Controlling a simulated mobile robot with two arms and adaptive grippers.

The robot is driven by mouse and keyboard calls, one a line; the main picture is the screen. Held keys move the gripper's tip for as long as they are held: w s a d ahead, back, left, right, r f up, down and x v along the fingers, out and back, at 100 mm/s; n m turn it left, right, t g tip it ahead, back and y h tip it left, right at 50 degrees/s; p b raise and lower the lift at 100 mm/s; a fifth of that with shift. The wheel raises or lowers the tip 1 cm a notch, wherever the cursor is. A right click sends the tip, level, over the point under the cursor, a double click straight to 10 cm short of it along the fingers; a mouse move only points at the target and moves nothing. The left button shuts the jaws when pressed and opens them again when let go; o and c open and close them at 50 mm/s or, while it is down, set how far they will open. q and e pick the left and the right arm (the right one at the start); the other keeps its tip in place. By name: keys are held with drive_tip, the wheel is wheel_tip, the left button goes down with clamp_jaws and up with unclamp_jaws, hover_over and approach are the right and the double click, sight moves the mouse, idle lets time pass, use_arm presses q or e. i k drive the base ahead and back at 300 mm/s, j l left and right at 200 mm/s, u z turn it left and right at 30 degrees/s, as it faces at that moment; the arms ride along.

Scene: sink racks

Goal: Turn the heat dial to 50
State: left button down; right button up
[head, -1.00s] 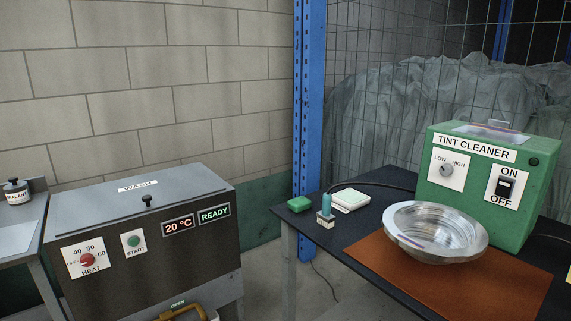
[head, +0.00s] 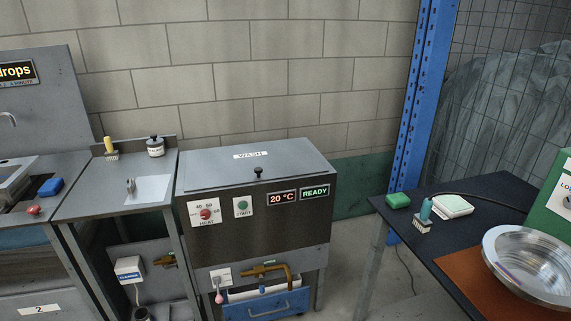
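The red heat dial (head: 206,214) sits on a white plate marked HEAT, on the front left of the dark wash machine (head: 255,235). Numbers 40 and 50 show above the dial. Its pointer is too small to read now. A green start button (head: 242,204) is to its right. The display (head: 282,198) reads 20 °C and the sign beside it (head: 315,192) reads READY. The machine's lid (head: 250,172), marked WASH, is shut. Neither of my grippers is in view.
A steel counter (head: 105,200) with a sealant jar (head: 155,146) stands left of the machine. Below the machine are a brass valve (head: 265,269) and a blue drawer (head: 268,306). A dark table (head: 480,200) with a metal bowl (head: 530,262) is at right. Open floor lies between.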

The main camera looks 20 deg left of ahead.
sight(205, 214)
drive_tip(key=k+u, duration=0.15)
drive_tip(key=u, duration=1.05)
drive_tip(key=l, duration=0.05)
